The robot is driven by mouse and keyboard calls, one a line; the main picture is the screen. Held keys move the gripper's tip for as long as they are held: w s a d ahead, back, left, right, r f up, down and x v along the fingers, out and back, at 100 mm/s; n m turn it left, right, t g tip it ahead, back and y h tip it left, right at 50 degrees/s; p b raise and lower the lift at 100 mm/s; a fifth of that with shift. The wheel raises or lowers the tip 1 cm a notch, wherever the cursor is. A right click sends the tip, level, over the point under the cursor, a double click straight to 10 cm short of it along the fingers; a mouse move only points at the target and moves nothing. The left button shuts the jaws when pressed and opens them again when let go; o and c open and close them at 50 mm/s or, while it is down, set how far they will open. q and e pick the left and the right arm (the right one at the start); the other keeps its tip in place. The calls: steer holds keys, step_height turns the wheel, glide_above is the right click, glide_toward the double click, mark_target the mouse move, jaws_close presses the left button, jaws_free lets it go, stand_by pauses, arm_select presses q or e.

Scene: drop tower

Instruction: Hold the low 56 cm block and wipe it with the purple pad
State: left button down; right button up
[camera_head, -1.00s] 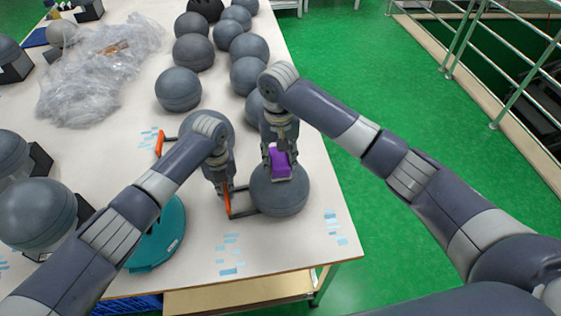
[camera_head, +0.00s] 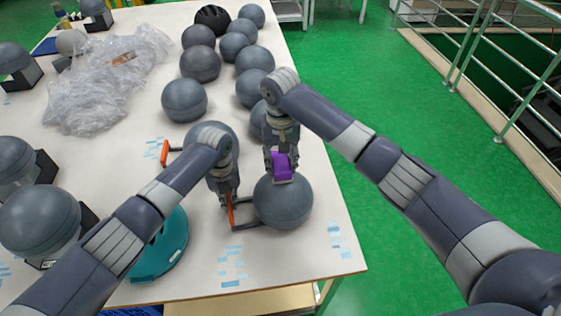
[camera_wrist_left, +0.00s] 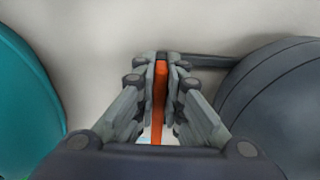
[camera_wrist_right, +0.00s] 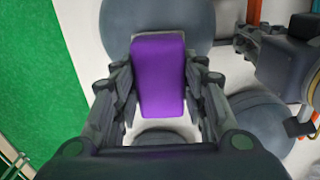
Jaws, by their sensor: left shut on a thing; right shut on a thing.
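The low block is a grey ball-shaped head form (camera_head: 285,203) near the table's front right corner, with a dark bracket and an orange handle at its left. My left gripper (camera_head: 228,197) is shut on the orange handle (camera_wrist_left: 160,100), beside the block. The block also shows at the right of the left wrist view (camera_wrist_left: 285,110). My right gripper (camera_head: 281,155) is shut on the purple pad (camera_head: 282,167), at the far upper side of the block. In the right wrist view the pad (camera_wrist_right: 160,75) covers part of the block (camera_wrist_right: 155,20); contact is hard to tell.
A teal helmet-like object (camera_head: 165,250) lies left of my left gripper. Several grey balls (camera_head: 184,100) fill the back, and clear plastic wrap (camera_head: 100,85) lies at the left. The front right corner is clear.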

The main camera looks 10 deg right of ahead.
steer(key=shift+r, duration=3.4)
arm_select(q)
steer(key=c, duration=1.6)
jaws_free()
steer(key=shift+r, duration=0.15)
step_height(320, 180, up, 12)
